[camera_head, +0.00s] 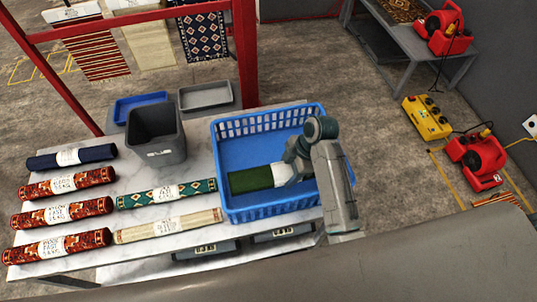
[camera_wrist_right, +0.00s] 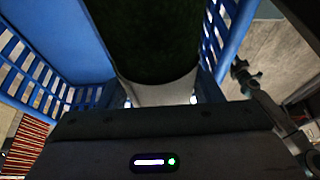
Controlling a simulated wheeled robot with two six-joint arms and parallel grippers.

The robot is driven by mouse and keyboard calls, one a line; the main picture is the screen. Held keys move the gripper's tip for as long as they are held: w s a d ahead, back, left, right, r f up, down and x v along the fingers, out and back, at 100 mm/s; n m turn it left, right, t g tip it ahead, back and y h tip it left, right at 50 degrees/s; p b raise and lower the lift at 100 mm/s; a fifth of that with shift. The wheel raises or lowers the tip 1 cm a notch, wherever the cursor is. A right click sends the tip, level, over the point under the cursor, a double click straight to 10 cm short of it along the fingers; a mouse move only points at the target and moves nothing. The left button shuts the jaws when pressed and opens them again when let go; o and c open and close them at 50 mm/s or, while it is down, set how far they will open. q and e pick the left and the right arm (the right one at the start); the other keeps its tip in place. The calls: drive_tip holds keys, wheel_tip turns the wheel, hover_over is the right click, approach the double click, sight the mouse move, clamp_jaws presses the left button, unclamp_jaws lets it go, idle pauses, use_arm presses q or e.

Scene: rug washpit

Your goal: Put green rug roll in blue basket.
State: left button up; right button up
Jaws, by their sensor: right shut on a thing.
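The green rug roll (camera_head: 251,179) is dark green with a pale paper band. It lies across the inside of the blue basket (camera_head: 232,130), near its front wall. My right gripper (camera_head: 290,171) is shut on the green rug roll at its pale band, within the basket's walls. The right wrist view shows the green roll (camera_wrist_right: 146,40) and the band between my fingers, with the blue basket walls (camera_wrist_right: 45,90) on both sides. Whether the roll touches the basket floor is hard to tell. My left gripper is not in view.
On the marble table left of the basket lie several patterned rolls, a navy roll (camera_head: 70,157), a teal patterned roll (camera_head: 167,193) and a cream roll (camera_head: 167,226). A grey bin (camera_head: 157,133) stands behind them. A red frame (camera_head: 245,60) rises behind the table.

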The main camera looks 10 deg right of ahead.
drive_tip(key=f, duration=0.2)
drive_tip(key=f+p, duration=0.1)
drive_tip(key=f, duration=0.2)
drive_tip(key=shift+s+d+f+p, duration=0.1)
drive_tip(key=shift+d+f+p, duration=0.15)
drive_tip(key=shift+f+p, duration=0.1)
wheel_tip(320, 180, down, 4)
drive_tip(key=shift+p, duration=0.5)
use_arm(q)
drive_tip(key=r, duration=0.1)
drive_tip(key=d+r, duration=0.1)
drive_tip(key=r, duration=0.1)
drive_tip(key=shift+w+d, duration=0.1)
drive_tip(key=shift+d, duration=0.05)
use_arm(e)
drive_tip(key=shift+f, duration=0.2)
drive_tip(key=shift+f, duration=0.15)
drive_tip(key=o, duration=1.4)
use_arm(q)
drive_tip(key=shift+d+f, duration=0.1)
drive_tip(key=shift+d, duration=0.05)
